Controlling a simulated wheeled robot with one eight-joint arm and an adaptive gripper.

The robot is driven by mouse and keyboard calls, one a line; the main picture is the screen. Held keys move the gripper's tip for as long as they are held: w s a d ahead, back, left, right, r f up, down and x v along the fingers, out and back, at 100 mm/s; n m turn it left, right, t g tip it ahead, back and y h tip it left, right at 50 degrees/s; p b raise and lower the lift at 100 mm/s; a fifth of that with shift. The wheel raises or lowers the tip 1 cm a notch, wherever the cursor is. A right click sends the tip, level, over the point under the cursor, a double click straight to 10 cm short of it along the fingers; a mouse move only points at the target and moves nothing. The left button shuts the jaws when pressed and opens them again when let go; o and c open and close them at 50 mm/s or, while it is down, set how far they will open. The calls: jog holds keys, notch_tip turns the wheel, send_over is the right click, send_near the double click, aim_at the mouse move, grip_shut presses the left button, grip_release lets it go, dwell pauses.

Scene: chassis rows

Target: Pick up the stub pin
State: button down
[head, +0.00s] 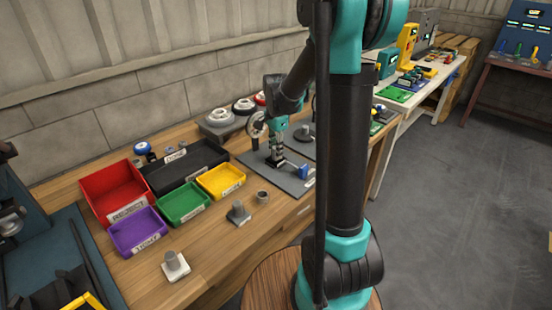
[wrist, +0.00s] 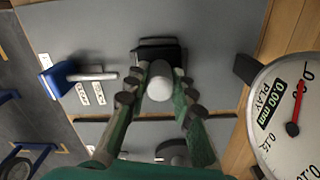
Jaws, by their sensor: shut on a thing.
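My gripper (head: 276,160) is low over the grey plate (head: 293,187) on the wooden bench. In the wrist view its fingers (wrist: 160,88) are shut on a small pale piece with a round end (wrist: 159,89), which I take to be the stub pin. Its lower part is hidden by the fingers and by the view from above. A dark block (wrist: 157,47) lies just beyond the fingertips; I cannot tell whether the pin touches it.
A blue block (head: 303,172) with a grey rod (wrist: 92,76) lies left in the wrist view. A dial gauge (wrist: 293,125) stands close on the right. Coloured bins, including a yellow one (head: 221,181), and grey posts on bases (head: 238,210) occupy the bench's left part.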

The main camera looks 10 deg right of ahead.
jog(key=shift+r, duration=0.1)
dwell(0.4)
notch_tip(320, 180, up, 20)
dwell(0.5)
jog(key=shift+r, duration=0.1)
jog(key=shift+r, duration=0.85)
